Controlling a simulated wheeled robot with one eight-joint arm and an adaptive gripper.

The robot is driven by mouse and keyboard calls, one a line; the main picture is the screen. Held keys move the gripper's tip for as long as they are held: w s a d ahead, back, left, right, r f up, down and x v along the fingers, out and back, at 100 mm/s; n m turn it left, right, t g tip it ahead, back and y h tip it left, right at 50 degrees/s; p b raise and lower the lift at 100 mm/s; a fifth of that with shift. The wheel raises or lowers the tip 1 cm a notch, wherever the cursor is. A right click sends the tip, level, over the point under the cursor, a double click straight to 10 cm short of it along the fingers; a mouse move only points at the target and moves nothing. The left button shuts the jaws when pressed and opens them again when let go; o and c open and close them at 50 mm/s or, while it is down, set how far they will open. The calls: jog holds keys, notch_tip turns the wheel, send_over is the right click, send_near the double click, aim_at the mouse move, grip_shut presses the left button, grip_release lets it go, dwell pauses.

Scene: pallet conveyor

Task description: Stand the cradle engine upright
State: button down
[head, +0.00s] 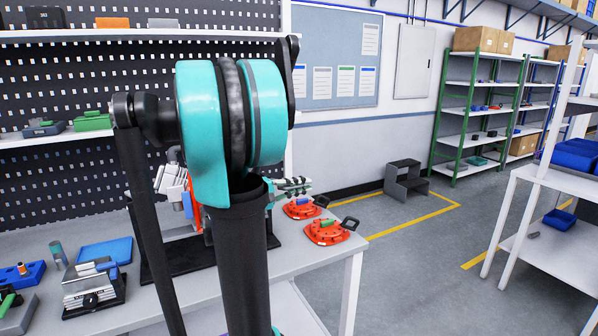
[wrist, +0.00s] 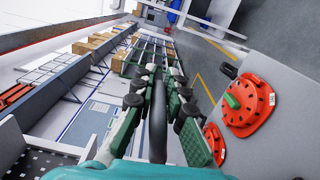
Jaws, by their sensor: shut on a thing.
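The cradle engine (head: 173,183), grey and ribbed with an orange part (head: 196,216), sits on the bench in a black cradle (head: 155,262). It looks tilted, and my arm hides much of it. My gripper (head: 293,186) shows just right of my arm in the head view, at the engine's far side. In the wrist view my gripper (wrist: 158,84) is closed on a dark, narrow rounded bar (wrist: 158,125), perhaps a wheel rim seen edge-on. I cannot tell how this bar joins the cradle.
A blue tray (head: 104,252) and a grey vise-like block (head: 93,292) are at left. The floor beyond is open, with a step stool (head: 406,179).

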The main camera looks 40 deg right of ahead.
jog(key=shift+s+a+f+m, duration=0.15)
jog(key=shift+f+m, duration=0.65)
jog(key=shift+f, duration=0.45)
jog(key=shift+s+d+f+m, duration=0.15)
jog(key=shift+f+m, duration=0.65)
jog(key=shift+f, duration=0.45)
jog(key=shift+a, duration=0.1)
jog(key=c, duration=1.6)
grip_release()
jog(key=shift+a, duration=0.1)
jog(key=v, duration=1.1)
jog(key=shift+a, duration=0.4)
